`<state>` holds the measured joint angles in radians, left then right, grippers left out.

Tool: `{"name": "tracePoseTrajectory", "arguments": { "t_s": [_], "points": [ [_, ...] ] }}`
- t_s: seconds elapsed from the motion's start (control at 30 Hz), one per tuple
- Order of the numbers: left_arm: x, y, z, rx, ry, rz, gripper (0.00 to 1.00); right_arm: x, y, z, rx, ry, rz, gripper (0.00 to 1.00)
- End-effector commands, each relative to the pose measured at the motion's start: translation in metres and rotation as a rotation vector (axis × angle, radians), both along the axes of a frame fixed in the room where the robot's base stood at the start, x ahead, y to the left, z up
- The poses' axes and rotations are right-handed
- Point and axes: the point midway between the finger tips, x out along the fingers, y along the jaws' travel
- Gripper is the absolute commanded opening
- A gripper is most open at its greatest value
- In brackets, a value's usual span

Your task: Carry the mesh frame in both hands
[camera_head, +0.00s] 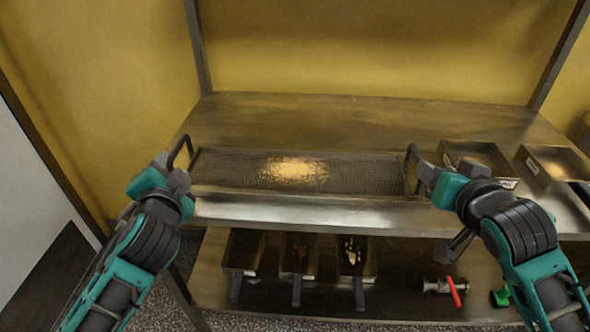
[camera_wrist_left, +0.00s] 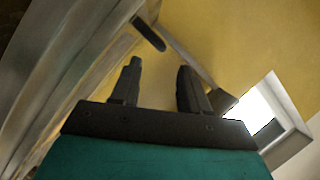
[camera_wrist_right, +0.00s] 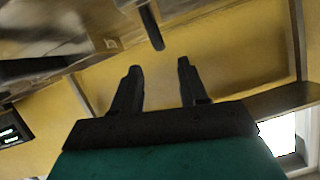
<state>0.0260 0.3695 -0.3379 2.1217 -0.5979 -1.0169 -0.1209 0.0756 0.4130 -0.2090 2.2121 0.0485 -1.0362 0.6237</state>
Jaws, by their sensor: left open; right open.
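The mesh frame (camera_head: 228,172) lies flat on the metal table, a long dark mesh with a pale crumbly heap (camera_head: 295,170) on its middle. It has an upright dark handle at each end. My left gripper (camera_head: 167,160) is open beside the left handle (camera_head: 181,150); in the left wrist view that handle (camera_wrist_left: 149,33) lies beyond the fingertips, not between them. My right gripper (camera_head: 423,170) is open close to the right handle (camera_head: 411,168). In the right wrist view this handle (camera_wrist_right: 152,28) is just ahead of the gap between the fingers. Both grippers are empty.
Two metal trays (camera_head: 476,156) (camera_head: 553,165) stand on the table at the right. The lower shelf holds several scoop-like bins (camera_head: 299,255), a valve with a red handle (camera_head: 452,290) and a green item (camera_head: 501,297). The table behind the mesh (camera_head: 330,117) is clear.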

Motion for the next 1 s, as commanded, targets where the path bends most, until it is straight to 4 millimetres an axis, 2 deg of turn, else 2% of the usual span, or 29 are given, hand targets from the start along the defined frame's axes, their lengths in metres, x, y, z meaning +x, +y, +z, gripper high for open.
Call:
{"name": "tracePoseTrajectory", "arguments": {
  "t_s": [0.1,0.3,0.5,0.7,1.0],
  "points": [
    [0.023,0.008,-0.004,0.003,-0.001,0.002,0.45,0.022,0.001,-0.008,0.000,0.000,-0.001,0.43],
    [0.055,0.017,-0.012,0.000,0.000,0.002,0.45,0.055,0.004,-0.021,0.001,-0.001,-0.001,0.43],
    [0.079,0.024,-0.017,0.000,-0.001,0.001,0.45,0.078,0.005,-0.031,0.001,-0.001,-0.001,0.43],
    [0.089,0.027,-0.020,0.000,0.000,0.000,0.45,0.088,0.006,-0.036,0.000,0.000,0.000,0.43],
    [0.090,0.028,-0.021,-0.001,0.000,0.000,0.45,0.089,0.006,-0.036,0.000,-0.001,0.001,0.43]
  ]
}}
